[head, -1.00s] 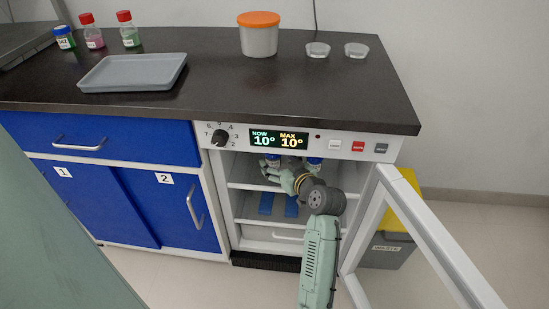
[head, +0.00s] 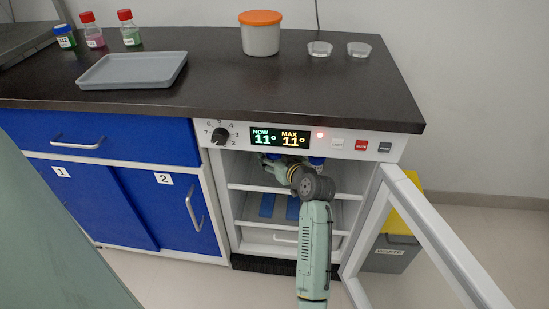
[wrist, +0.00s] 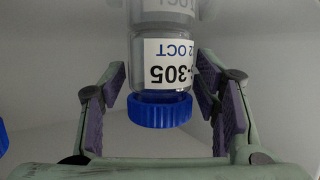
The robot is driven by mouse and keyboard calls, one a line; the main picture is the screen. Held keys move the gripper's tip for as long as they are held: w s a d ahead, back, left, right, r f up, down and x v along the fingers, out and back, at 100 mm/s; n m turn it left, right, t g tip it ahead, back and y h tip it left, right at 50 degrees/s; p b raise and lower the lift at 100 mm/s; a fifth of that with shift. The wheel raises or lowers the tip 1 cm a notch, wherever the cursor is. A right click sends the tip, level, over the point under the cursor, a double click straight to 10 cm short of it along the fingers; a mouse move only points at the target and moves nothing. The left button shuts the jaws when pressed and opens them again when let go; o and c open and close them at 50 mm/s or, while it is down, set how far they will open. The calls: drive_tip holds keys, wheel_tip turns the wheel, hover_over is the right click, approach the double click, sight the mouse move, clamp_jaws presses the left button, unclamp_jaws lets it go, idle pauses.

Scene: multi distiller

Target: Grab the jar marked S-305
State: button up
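In the wrist view the jar (wrist: 165,75) is clear with a blue cap (wrist: 160,110) and appears upside down. Its white label reads "-305" and "2 OCT", with the first character hidden. My gripper (wrist: 160,95) is open, with a purple-padded finger on each side of the jar. A gap shows between the left pad and the jar; the right pad is closer, and I cannot tell if it touches. In the head view my gripper (head: 270,168) is inside the open fridge at the upper shelf, mostly hiding the jar.
Another blue cap (wrist: 2,138) shows at the left edge of the wrist view. A blue-capped jar (head: 316,161) stands right of my wrist. The fridge door (head: 430,235) stands open at the right. The shelf (head: 250,187) lies below my gripper. A red light (head: 320,135) glows on the panel.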

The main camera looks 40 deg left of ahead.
drive_tip(key=c, duration=0.9)
drive_tip(key=shift+c, duration=0.5)
drive_tip(key=shift+r, duration=0.15)
